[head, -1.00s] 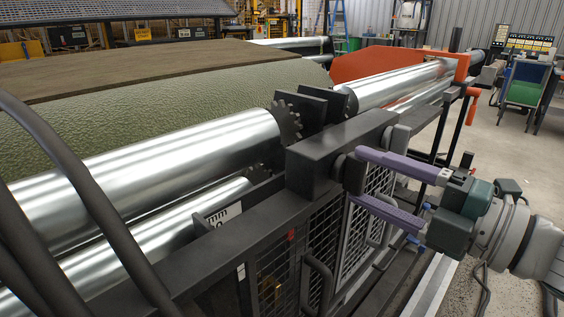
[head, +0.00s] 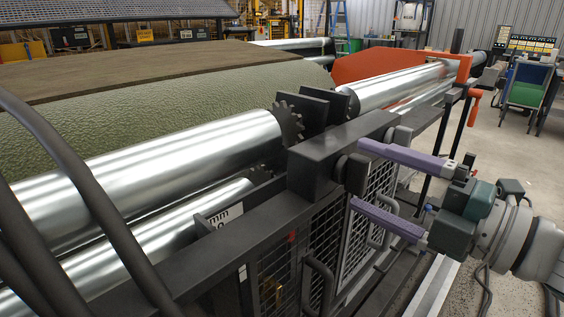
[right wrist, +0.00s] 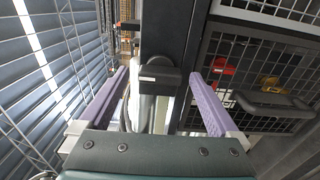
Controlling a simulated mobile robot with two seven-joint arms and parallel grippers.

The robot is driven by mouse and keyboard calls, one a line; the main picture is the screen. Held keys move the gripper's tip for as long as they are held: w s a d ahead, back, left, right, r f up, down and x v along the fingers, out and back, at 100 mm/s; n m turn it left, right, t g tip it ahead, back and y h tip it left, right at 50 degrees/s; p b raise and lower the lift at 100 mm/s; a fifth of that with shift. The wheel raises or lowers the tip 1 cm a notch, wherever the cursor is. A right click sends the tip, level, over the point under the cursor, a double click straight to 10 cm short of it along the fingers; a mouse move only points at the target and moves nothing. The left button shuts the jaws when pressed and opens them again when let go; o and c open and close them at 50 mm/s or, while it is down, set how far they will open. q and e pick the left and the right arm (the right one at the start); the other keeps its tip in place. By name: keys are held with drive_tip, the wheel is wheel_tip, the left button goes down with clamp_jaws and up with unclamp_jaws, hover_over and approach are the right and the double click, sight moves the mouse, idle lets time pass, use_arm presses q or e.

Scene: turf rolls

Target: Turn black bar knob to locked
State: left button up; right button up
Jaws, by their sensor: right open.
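The black bar knob (head: 354,171) sticks out from the end face of the dark machine frame, just below the ends of the silver rollers. It also shows in the right wrist view as a dark block (right wrist: 157,77) with a rounded top. My right gripper (head: 360,174) has two purple fingers, spread open, one above and one below the knob in the head view. In the right wrist view the knob lies between the fingers (right wrist: 160,80) with a gap on each side. I cannot tell how far the tips reach along it. My left gripper is not in view.
The dark frame (head: 325,145) runs along the machine. Below the knob are mesh guard panels (head: 310,250) with a black pull handle (head: 318,285). A red latch (right wrist: 224,66) sits on the mesh. An orange crank handle (head: 474,107) stands farther back. Open floor lies to the right.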

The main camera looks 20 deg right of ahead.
drive_tip(key=shift+s, duration=0.1)
drive_tip(key=v, duration=1)
drive_tip(key=shift+b, duration=0.4)
